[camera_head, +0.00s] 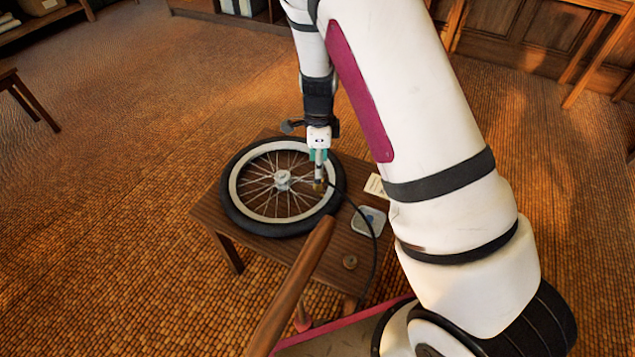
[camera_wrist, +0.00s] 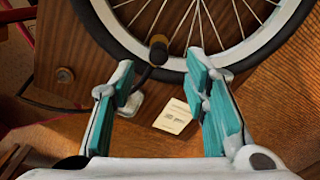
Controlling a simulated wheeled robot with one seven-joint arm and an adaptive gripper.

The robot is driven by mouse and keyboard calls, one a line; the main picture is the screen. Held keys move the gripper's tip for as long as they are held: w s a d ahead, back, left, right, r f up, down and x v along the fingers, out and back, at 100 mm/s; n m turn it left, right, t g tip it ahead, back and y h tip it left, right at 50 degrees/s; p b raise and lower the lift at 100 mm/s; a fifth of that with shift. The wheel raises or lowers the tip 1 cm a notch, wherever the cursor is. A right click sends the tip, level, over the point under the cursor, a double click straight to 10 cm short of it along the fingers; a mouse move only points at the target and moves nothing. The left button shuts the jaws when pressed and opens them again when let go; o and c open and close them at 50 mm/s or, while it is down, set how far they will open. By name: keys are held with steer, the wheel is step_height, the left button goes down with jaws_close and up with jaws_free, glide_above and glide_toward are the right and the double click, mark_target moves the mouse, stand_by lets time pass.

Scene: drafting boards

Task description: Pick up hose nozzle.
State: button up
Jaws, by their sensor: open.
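The hose nozzle (camera_head: 319,187) looks like a small dark, brassy piece at the end of a black hose. It lies at the right part of a spoked wheel (camera_head: 236,207). In the wrist view the nozzle (camera_wrist: 158,50) shows by the tyre and rim, just beyond the fingertips and roughly between them. My gripper (camera_head: 319,172) points down over the wheel's right side, close to the nozzle. In the wrist view my gripper (camera_wrist: 162,66) has its teal-padded fingers wide apart with nothing held. I cannot tell the exact height gap.
The wheel lies flat on a small wooden table (camera_head: 205,212). A paper card (camera_head: 375,186), a grey-white case (camera_head: 368,221) and a small round piece (camera_head: 349,262) lie to the right. The black hose (camera_head: 374,258) curves past them. A wooden bar (camera_head: 297,278) rises in front.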

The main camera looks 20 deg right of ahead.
mark_target(318, 181)
steer(key=shift+a+f+b, duration=0.1)
steer(key=shift+f+b, duration=1.2)
steer(key=shift+f, duration=1.7)
steer(key=shift+r, duration=0.1)
steer(key=shift+c, duration=0.3)
jaws_close()
